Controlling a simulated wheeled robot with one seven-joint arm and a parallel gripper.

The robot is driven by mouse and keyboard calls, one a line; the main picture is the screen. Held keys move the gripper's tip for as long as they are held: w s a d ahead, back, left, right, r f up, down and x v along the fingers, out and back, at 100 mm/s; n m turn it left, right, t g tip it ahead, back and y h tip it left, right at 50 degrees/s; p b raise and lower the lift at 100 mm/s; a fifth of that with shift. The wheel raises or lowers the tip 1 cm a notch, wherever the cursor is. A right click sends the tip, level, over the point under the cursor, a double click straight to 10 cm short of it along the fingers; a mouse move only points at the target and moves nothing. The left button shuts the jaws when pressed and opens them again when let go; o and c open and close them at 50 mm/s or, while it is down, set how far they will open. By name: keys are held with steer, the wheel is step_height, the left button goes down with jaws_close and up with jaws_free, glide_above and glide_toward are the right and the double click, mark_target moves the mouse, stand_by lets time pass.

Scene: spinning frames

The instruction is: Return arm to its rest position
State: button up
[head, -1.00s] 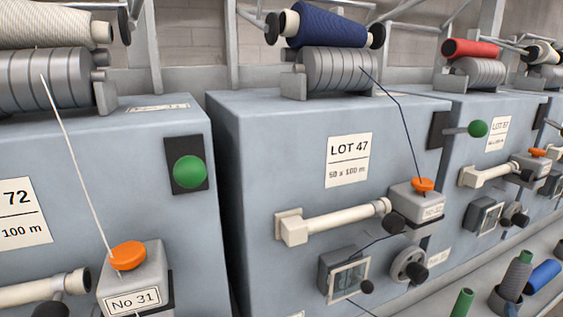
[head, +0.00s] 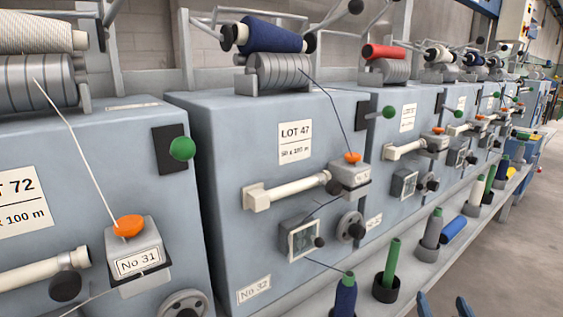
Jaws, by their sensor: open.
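My gripper (head: 444,305) shows only as two dark blue fingertips at the bottom edge, right of centre. The tips stand apart with a gap between them, and nothing shows in the gap. The rest of the gripper and my arm are out of the picture. The fingertips appear in front of the floor and spool shelf, clear of the machines.
Grey spinning units with a LOT 47 label (head: 295,143) run from left to far right. A shelf along their front holds a blue bobbin (head: 345,296), a green tube (head: 392,262) and a lying blue spool (head: 453,229). Open floor (head: 515,250) lies at right.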

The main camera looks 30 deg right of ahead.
steer(key=s+a+f+n+t+y, duration=0.1)
steer(key=s+a+n+t+y, duration=0.3)
steer(key=a, duration=1.3)
steer(key=s+a+r+n+g+y, duration=0.1)
steer(key=s+a+r+n+y, duration=0.25)
steer(key=s+a, duration=0.35)
steer(key=s+a+r+n+g+y, duration=0.15)
steer(key=s+a+r+y, duration=0.35)
steer(key=s, duration=0.5)
step_height(320, 180, up, 22)
steer(key=p, duration=2.2)
steer(key=shift+w+a+f+t+p, duration=0.2)
steer(key=shift+w+a+t+p, duration=0.15)
steer(key=shift+t, duration=0.1)
